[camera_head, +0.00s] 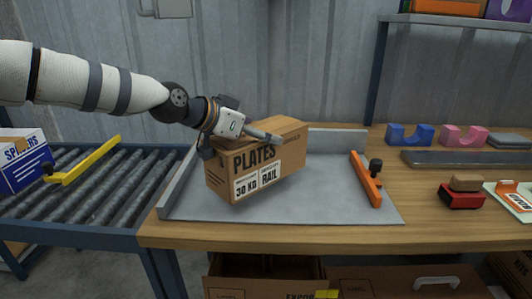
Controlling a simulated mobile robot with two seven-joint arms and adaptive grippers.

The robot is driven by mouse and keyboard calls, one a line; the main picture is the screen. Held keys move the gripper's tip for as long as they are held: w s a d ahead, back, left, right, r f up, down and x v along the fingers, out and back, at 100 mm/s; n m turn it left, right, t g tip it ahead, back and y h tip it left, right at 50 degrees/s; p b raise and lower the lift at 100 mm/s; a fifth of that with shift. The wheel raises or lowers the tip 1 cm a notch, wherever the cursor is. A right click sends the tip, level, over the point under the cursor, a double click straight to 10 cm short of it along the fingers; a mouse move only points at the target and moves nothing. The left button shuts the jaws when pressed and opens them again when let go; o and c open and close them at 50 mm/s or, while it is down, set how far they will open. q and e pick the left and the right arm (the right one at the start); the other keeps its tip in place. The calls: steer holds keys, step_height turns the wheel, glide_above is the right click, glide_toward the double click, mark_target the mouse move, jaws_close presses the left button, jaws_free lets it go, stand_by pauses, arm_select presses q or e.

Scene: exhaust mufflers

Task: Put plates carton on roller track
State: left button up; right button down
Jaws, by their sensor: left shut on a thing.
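The plates carton (285,150) is a brown box with "PLATES" and a white "30 KG RAIL" label on its front. It is over the grey metal tray (330,205) on the wooden bench, slightly tilted, and seems to be a little above the tray floor. My left gripper (238,142) comes in from the left and is shut on the carton at its top left. One finger lies along the carton's top. The roller track (120,195) with dark rollers is to the left of the bench. My right gripper is not in view.
A white-blue "SPACERS" box (22,160) and a yellow bar (85,162) are on the roller track's left part. Its right part is clear. The tray has raised left and back walls. An orange bar (366,180) lies at its right.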

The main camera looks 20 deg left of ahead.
arm_select(q)
steer(key=shift+w+f+b, duration=0.15)
steer(key=shift+w+f, duration=0.25)
steer(key=shift+f, duration=0.4)
steer(key=shift+w+f+b, duration=0.1)
steer(key=shift+w+f, duration=0.35)
steer(key=shift+f, duration=0.35)
steer(key=shift+w+f+b, duration=0.15)
steer(key=shift+w+f, duration=0.25)
steer(key=shift+f, duration=0.4)
steer(key=shift+f, duration=0.15)
steer(key=o, duration=1.9)
steer(key=shift+f, duration=0.15)
